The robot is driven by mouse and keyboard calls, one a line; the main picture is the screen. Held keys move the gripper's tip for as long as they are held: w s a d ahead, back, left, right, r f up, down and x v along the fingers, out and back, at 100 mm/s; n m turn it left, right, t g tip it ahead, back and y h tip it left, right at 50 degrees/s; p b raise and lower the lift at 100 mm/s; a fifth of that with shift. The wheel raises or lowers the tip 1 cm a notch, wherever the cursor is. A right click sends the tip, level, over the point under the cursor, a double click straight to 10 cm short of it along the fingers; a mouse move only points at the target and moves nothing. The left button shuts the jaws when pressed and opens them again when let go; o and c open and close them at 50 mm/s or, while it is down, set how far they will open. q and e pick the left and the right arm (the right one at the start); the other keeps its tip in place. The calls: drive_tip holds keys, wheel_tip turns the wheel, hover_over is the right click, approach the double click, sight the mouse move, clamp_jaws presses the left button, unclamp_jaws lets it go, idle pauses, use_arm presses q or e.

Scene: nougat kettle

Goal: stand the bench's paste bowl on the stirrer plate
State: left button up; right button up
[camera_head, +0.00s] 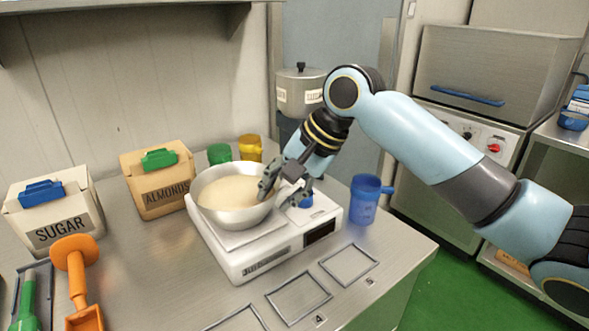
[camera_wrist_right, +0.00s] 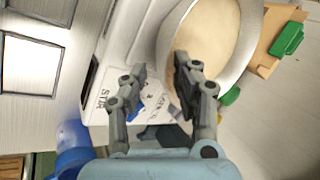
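The steel paste bowl (camera_head: 213,222), full of pale paste, stands upright on the white stirrer plate (camera_head: 262,262) in the head view. In the right wrist view the bowl (camera_wrist_right: 246,48) fills the upper right, with the stirrer's STIR panel (camera_wrist_right: 112,70) to its left. My right gripper (camera_head: 273,187) is at the bowl's right rim. In the right wrist view its fingers (camera_wrist_right: 161,68) are apart, one over the bowl's inside and one outside the rim. I see no clear contact with the rim. My left gripper is not in view.
A blue mug (camera_head: 365,201) stands just right of the stirrer. The almonds box (camera_head: 163,193), green jar (camera_head: 219,154) and yellow jar (camera_head: 250,148) are behind the bowl. The sugar box (camera_head: 55,225) and orange scoop (camera_head: 76,262) are left. Square outlines (camera_head: 299,297) mark the front bench.

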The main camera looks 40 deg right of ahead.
drive_tip(key=v, duration=0.8)
idle(0.4)
